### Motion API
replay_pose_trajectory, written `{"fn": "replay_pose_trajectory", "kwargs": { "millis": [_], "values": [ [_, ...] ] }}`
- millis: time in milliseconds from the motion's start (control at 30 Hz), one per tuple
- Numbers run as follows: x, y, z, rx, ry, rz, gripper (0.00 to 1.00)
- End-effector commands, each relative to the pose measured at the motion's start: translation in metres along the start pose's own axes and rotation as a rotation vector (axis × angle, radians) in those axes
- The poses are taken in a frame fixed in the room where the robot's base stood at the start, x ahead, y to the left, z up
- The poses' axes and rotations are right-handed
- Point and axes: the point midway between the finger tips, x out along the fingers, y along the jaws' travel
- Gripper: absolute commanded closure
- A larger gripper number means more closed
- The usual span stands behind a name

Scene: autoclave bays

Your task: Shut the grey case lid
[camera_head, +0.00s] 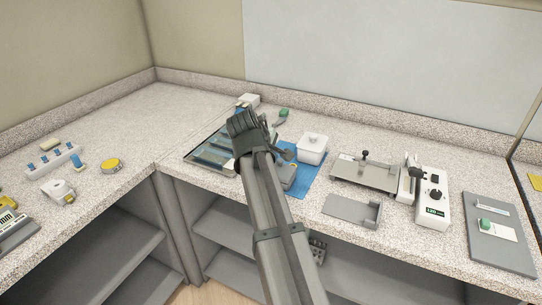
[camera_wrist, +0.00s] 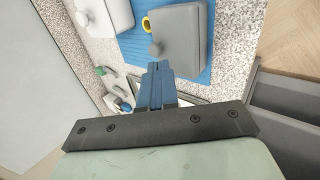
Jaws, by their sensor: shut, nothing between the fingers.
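The grey case (camera_wrist: 182,38) shows in the wrist view as a smooth grey box with a rounded knob at its left edge. It rests on a blue mat (camera_wrist: 220,55). In the head view the grey case (camera_head: 287,177) is partly hidden behind my arm. I cannot tell for sure how far its lid stands open. My gripper (camera_wrist: 158,68) has its blue fingers together and empty. In the wrist view their tips appear just below the case's near left corner; I cannot tell whether they touch it.
A white lidded box (camera_head: 312,150) stands on the mat, right of the case. A glass-topped tray (camera_head: 212,152) lies left of my arm. A slicer-like device (camera_head: 366,172) and a white instrument (camera_head: 432,203) stand farther right. The counter's front edge is close to the case.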

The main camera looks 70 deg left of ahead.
Motion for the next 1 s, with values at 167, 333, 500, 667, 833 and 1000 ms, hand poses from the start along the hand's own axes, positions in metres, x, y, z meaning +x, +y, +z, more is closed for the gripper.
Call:
{"fn": "replay_pose_trajectory", "kwargs": {
  "millis": [167, 333, 500, 667, 833, 1000],
  "values": [
    [-0.004, 0.004, 0.0, 0.0, 0.0, 0.001, 1.0],
    [-0.01, 0.008, 0.0, 0.001, 0.0, 0.001, 1.0],
    [-0.013, 0.011, 0.0, 0.001, 0.0, 0.0, 1.0],
    [-0.021, 0.019, 0.0, 0.001, 0.0, 0.001, 1.0],
    [-0.042, 0.04, -0.001, 0.001, 0.001, 0.002, 1.0],
    [-0.067, 0.063, -0.002, 0.002, 0.0, 0.002, 1.0]
  ]
}}
